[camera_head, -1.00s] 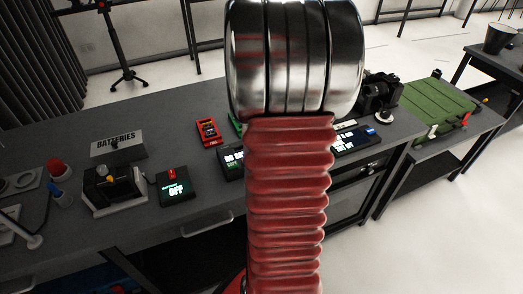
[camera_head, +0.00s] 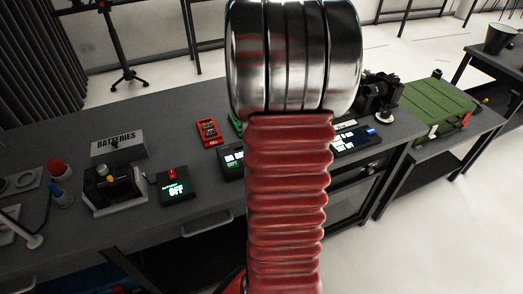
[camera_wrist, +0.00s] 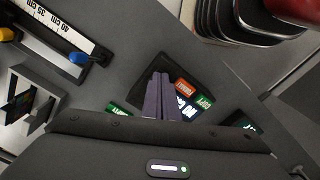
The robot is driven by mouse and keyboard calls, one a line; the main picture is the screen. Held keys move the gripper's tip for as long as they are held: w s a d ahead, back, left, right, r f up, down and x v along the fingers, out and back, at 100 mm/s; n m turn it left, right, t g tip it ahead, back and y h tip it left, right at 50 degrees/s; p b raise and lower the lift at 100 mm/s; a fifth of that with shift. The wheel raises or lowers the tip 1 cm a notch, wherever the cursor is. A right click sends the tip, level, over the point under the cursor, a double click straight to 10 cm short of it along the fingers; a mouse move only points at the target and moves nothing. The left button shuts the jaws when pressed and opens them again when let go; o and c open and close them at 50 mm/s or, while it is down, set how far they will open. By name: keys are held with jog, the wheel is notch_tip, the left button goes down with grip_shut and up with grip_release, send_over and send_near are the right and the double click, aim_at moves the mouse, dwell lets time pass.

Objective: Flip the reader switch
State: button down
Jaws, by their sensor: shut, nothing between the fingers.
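My gripper (camera_wrist: 160,98) is shut and empty in the wrist view. Its fingertips are over a dark device (camera_wrist: 172,62) with a red label, green labels and white lettering, partly covered by the fingers. I cannot tell whether they touch it, and no switch on it shows clearly. In the head view the gripper is hidden behind my arm. A dark unit with a lit screen (camera_head: 231,162) is partly hidden by the arm. Another dark unit (camera_head: 180,190) reads OFF and has a small red part on top. I cannot tell for sure which carries the reader switch.
A BATTERIES box (camera_head: 118,143), a black device on a light base (camera_head: 112,188) and a red cartridge (camera_head: 208,131) stand on the grey bench (camera_head: 60,131).

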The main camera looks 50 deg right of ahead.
jog(key=shift+f, duration=0.5)
dwell(0.5)
jog(key=shift+r, duration=0.1)
notch_tip(320, 180, up, 7)
dwell(1.2)
jog(key=shift+s, duration=0.1)
dwell(0.4)
